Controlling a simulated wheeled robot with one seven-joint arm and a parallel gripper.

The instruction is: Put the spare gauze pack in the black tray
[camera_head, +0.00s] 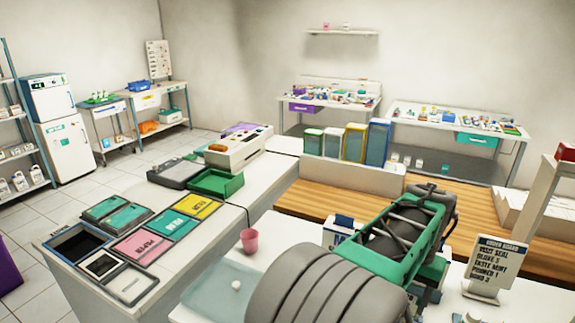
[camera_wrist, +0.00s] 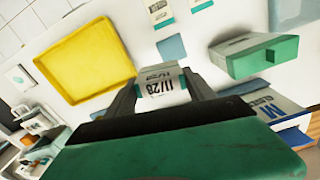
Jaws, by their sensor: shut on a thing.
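In the wrist view my gripper (camera_wrist: 160,88) is shut on a small white pack (camera_wrist: 161,86) with dark print reading like "11/28". The pack sits between the two dark fingers; I take it as the gauze pack. In the head view my green and grey arm reaches over the right counter, and the pack cannot be made out there.
Beside the dark tray are a pink panel (camera_head: 143,246), green panels and a yellow one. A pink cup (camera_head: 249,241) and a sign stand (camera_head: 492,268) are on the counter. Upright binders (camera_head: 355,142) stand behind. The wrist view shows a yellow tray (camera_wrist: 88,60) and green-ended box (camera_wrist: 262,56).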

